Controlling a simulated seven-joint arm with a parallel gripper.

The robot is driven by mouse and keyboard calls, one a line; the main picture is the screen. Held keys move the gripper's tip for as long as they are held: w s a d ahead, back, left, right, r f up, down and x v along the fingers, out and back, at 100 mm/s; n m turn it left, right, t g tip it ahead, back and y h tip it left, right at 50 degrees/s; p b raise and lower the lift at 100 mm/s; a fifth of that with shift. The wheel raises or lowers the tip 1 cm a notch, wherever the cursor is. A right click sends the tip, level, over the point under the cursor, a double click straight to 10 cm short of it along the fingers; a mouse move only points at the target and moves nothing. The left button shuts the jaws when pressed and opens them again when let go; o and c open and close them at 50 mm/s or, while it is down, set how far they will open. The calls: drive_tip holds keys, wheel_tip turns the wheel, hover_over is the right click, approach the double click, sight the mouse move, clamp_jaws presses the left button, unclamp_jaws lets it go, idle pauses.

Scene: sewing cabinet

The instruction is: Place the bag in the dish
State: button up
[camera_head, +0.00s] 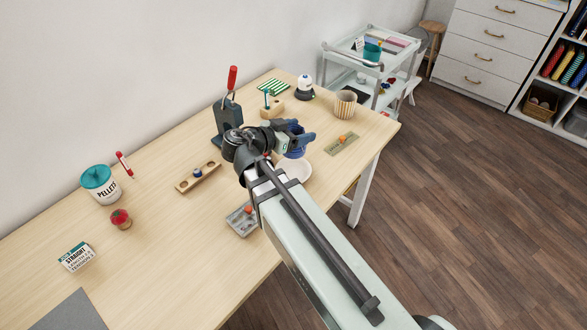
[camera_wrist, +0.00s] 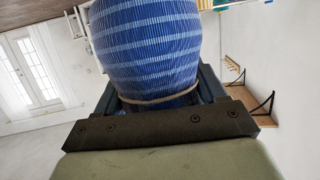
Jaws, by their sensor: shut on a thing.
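The bag (camera_wrist: 145,50) is blue with pale woven stripes and a thin cord around it. It fills the upper middle of the wrist view, between the dark jaws. In the head view, a small part of the bag (camera_head: 296,154) shows under my gripper (camera_head: 300,139), which is shut on it. The dish (camera_head: 298,170) is round and white, on the table near its front edge. My gripper and the bag appear over the far side of the dish in the head view. My arm hides part of the dish, and the gap between bag and dish cannot be judged.
A dark press with a red handle (camera_head: 231,80) stands behind my gripper. A striped cup (camera_head: 345,104) and a green tray (camera_head: 342,145) are to the right. A grey tray (camera_head: 241,220) and a wooden holder (camera_head: 198,177) are to the left.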

drive_tip(key=shift+f, duration=5.2)
drive_tip(key=shift+f, duration=0.2)
drive_tip(key=o, duration=1)
drive_tip(key=shift+o, duration=0.2)
drive_tip(key=shift+r, duration=0.15)
drive_tip(key=shift+s+a+r, duration=0.1)
drive_tip(key=shift+s+a, duration=0.05)
drive_tip(key=shift+a, duration=0.05)
drive_tip(key=v, duration=1.1)
drive_tip(key=shift+s+a, duration=0.15)
drive_tip(key=shift+r, duration=0.15)
